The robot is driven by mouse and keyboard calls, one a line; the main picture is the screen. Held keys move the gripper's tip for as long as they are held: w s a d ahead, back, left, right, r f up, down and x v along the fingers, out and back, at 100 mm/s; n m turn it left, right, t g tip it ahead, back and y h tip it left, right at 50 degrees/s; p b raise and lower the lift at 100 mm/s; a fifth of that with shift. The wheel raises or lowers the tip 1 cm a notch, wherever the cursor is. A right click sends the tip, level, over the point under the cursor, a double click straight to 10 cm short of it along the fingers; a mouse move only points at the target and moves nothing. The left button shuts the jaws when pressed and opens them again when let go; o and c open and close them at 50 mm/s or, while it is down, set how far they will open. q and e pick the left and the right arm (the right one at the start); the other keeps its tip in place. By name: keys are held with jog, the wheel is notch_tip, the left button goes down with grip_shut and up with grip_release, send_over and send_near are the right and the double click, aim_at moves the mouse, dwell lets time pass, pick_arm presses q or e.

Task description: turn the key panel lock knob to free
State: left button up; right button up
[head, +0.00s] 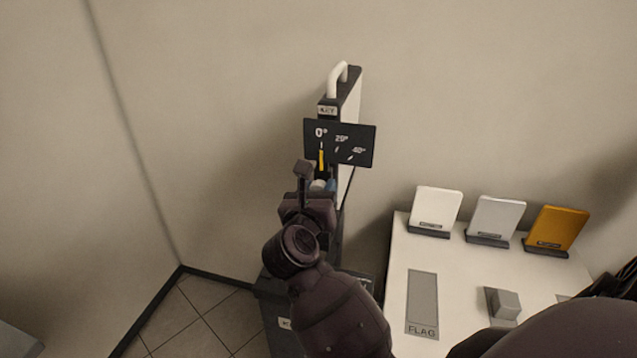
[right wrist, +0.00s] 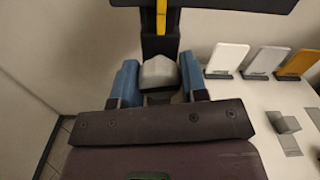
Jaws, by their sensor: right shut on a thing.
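The key panel (head: 350,95) stands upright near the wall, with a white handle on top and a "KEY" label. Its dark dial plate (head: 360,145) reads 0°, 25° and 40°, and a yellow mark (head: 321,160) lies under the 0°. The pale grey lock knob (right wrist: 158,73) sits below the plate in the right wrist view and shows only in part in the head view (head: 317,185). My right gripper (right wrist: 159,80) is shut on the knob, with a blue finger on each side. In the head view my right gripper (head: 323,186) partly hides the knob. My left gripper is not in view.
A white table (head: 455,275) stands to the right of the panel. On it are a white card (head: 437,207), a grey card (head: 495,217) and an orange card (head: 557,228) in stands, a grey block (head: 504,302) and a grey strip marked FLAG. Walls close in behind and left.

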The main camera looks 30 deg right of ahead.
jog(key=shift+r+n, duration=0.15)
jog(key=shift+n, duration=0.35)
jog(key=shift+n+p, duration=0.4)
jog(key=shift+n, duration=0.9)
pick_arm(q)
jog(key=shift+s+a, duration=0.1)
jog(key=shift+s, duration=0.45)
pick_arm(e)
jog(key=n, duration=0.4)
jog(key=shift+n, duration=0.4)
jog(key=o, duration=0.9)
